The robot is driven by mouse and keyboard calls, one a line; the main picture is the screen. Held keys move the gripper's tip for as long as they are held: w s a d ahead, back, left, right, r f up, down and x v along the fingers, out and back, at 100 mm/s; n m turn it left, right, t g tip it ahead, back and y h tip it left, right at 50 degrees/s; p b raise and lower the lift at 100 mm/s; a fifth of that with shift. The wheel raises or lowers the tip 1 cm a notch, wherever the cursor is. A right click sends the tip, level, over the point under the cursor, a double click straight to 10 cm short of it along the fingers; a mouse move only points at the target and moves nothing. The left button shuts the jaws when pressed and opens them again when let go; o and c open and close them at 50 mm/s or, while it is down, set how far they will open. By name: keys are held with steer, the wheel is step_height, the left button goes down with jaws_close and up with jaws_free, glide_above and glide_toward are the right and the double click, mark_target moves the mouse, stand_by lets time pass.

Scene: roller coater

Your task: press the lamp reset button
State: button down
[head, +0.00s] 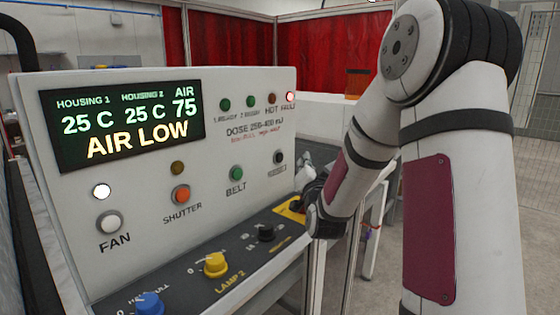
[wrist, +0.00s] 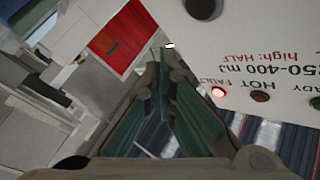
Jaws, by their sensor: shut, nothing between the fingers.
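The black button (head: 278,157) sits at the right of the white control panel, above a small label that seems to read RESET. A black round button (wrist: 204,6) also shows at the top edge of the wrist view, cut off by the frame. My gripper (wrist: 166,62) is shut and empty, its fingertips apart from that button, below and left of it in the picture. In the head view my wrist is beside the panel's right edge, and the fingers are mostly hidden.
The panel's display (head: 125,122) reads AIR LOW. The red fault lamp (head: 290,96) is lit. Below are the fan button (head: 109,222), orange shutter button (head: 181,194), green belt button (head: 236,173) and yellow lamp knob (head: 215,265). A yellow plate (head: 293,207) lies near my wrist.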

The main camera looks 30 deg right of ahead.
steer(key=shift+w+a+b, duration=0.25)
steer(key=shift+w+b, duration=0.05)
steer(key=shift+w, duration=0.45)
steer(key=shift+w+a+b, duration=0.25)
steer(key=shift+w+a, duration=0.05)
steer(key=shift+w, duration=0.45)
steer(key=shift+w+a+b, duration=0.25)
steer(key=shift+w+b, duration=0.05)
steer(key=shift+w, duration=0.45)
steer(key=shift+w, duration=0.1)
steer(key=shift+w+a+b, duration=0.15)
steer(key=shift+w+b, duration=0.15)
steer(key=shift+b, duration=0.05)
steer(key=shift+w+a+b, duration=0.15)
steer(key=shift+w+b, duration=0.2)
steer(key=shift+w, duration=0.05)
stand_by(0.3)
steer(key=shift+s, duration=0.15)
steer(key=shift+s+d, duration=0.3)
steer(key=shift+s, duration=0.4)
steer(key=s, duration=0.1)
steer(key=s+d, duration=0.1)
steer(key=s, duration=0.1)
steer(key=s+p, duration=0.1)
steer(key=shift+s+d, duration=0.35)
